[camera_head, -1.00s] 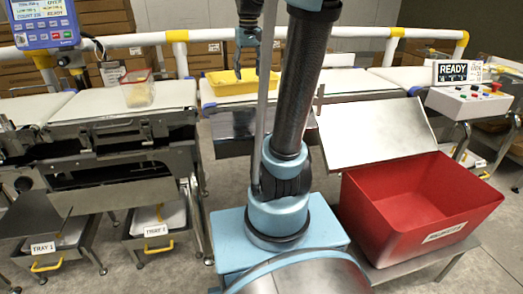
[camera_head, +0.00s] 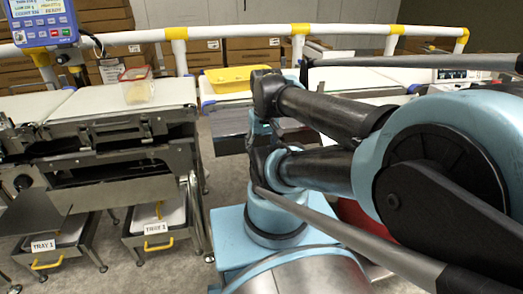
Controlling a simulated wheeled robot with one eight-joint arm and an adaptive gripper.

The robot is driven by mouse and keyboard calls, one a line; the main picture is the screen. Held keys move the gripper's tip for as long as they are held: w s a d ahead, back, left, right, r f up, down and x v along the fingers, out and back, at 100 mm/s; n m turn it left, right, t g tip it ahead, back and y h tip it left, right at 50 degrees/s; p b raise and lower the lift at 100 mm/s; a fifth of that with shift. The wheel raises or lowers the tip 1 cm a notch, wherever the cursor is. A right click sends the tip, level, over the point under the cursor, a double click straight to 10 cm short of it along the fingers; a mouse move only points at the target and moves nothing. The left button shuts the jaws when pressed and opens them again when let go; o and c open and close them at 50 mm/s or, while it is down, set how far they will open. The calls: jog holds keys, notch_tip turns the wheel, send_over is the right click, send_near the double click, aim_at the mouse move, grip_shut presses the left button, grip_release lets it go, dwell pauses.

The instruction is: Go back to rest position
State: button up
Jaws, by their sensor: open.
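My arm is folded back on itself, its large blue and black links filling the right side of the view. My gripper (camera_head: 257,158) hangs at the end of the folded wrist, in front of my blue base column. It is small and dark, its fingers are hard to make out, and I see nothing held in it. It is left of the elbow and apart from the yellow tray (camera_head: 228,80) on the belt behind.
A clear bag with a red top (camera_head: 137,88) lies on the left white belt (camera_head: 90,101). Two labelled trays (camera_head: 157,243) stand below. A white and yellow rail (camera_head: 350,29) runs behind. My arm mostly hides the red bin (camera_head: 352,212) and partly hides the control box (camera_head: 460,76).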

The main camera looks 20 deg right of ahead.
jog(key=shift+s+f, duration=0.1)
jog(key=shift+f, duration=0.1)
dwell(0.3)
jog(key=shift+w+f, duration=0.2)
jog(key=shift+w, duration=0.2)
dwell(5.2)
